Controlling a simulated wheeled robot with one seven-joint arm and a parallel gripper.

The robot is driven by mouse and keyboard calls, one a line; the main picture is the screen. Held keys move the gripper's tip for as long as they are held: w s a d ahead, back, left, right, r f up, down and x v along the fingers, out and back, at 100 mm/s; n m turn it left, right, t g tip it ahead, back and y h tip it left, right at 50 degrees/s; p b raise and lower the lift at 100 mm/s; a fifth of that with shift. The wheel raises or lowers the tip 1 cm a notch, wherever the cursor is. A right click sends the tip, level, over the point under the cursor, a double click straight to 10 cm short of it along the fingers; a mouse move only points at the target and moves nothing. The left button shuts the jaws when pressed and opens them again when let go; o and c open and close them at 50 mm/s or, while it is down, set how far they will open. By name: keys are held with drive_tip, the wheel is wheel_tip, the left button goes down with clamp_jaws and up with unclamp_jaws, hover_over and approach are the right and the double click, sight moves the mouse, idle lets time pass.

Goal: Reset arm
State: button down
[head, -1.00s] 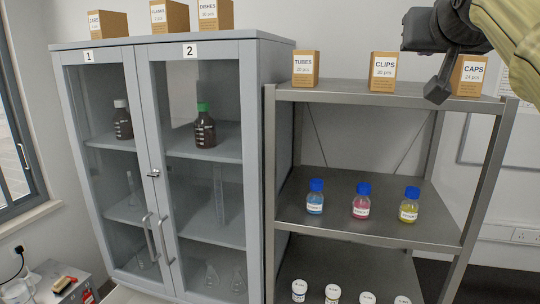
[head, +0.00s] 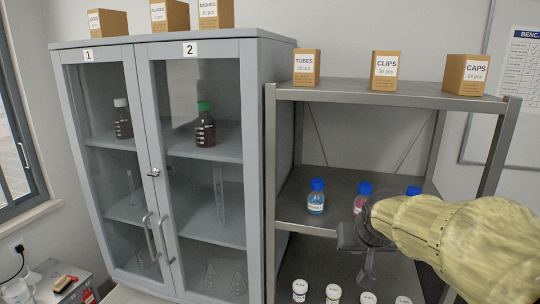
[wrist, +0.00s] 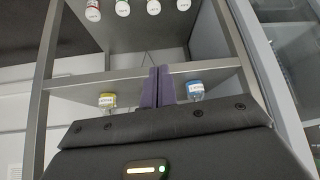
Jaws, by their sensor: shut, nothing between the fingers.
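My gripper (head: 366,268) hangs in front of the steel shelf's middle level in the head view, with my arm coming in from the right. In the wrist view its two dark fingers (wrist: 158,87) are together, with nothing between them. On the middle level stand a blue bottle (head: 316,202), a pink bottle (head: 359,203) partly covered by my gripper, and a third bottle with only its blue cap (head: 413,191) showing above my arm.
The steel shelf (head: 400,97) carries boxes marked TUBES (head: 306,68), CLIPS (head: 384,70) and CAPS (head: 466,75) on top. Several small white-lidded jars (head: 333,293) stand on its lower level. A grey glass-door cabinet (head: 275,110) is closed at left.

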drive_tip(key=s+a+f+g, duration=0.2)
drive_tip(key=s+f, duration=0.5)
drive_tip(key=f, duration=0.2)
drive_tip(key=s+a+f+n+g, duration=0.1)
drive_tip(key=s+f+g, duration=0.1)
drive_tip(key=s+f, duration=0.5)
drive_tip(key=shift+s+a+f+g+y, duration=0.15)
drive_tip(key=shift+a+f+g+y, duration=0.25)
drive_tip(key=shift+f, duration=0.55)
